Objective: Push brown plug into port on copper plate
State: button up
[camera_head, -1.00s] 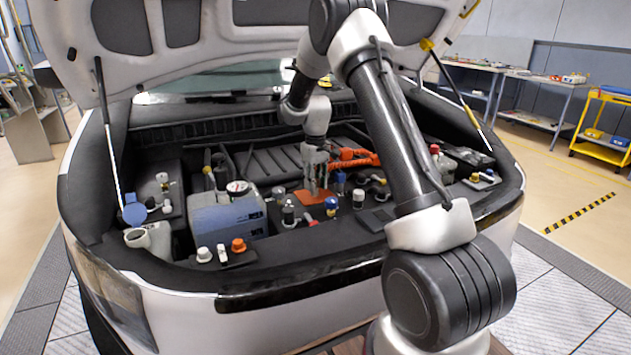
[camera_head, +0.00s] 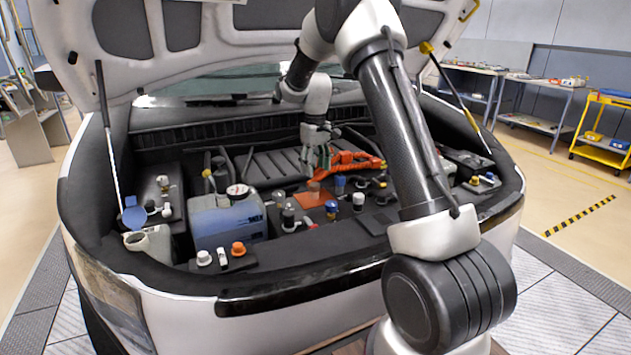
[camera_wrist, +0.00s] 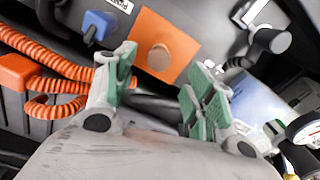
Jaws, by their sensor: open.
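The copper plate (camera_head: 318,197) lies in the middle of the engine bay; in the wrist view it is an orange-brown square (camera_wrist: 184,38). The brown plug (camera_wrist: 160,57) shows there as a round top near the plate's middle. In the head view the plug (camera_head: 313,187) stands small and upright on the plate. I cannot tell how deep it sits, and the port under it is hidden. My gripper (camera_head: 317,160) is above the plug, tilted and apart from it. In the wrist view its green-padded fingers (camera_wrist: 163,78) are spread wide with nothing between them.
An orange corrugated hose (camera_wrist: 60,62) runs beside the plate, with a blue connector (camera_wrist: 97,25) near it. A blue-and-grey reservoir (camera_head: 226,215) stands left of the plate. Several capped fittings crowd the front. The raised hood (camera_head: 270,35) hangs above my arm.

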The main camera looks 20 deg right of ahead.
aim_at(315, 185)
notch_tip(315, 185, up, 4)
jog(key=shift+r, duration=0.25)
dwell(0.5)
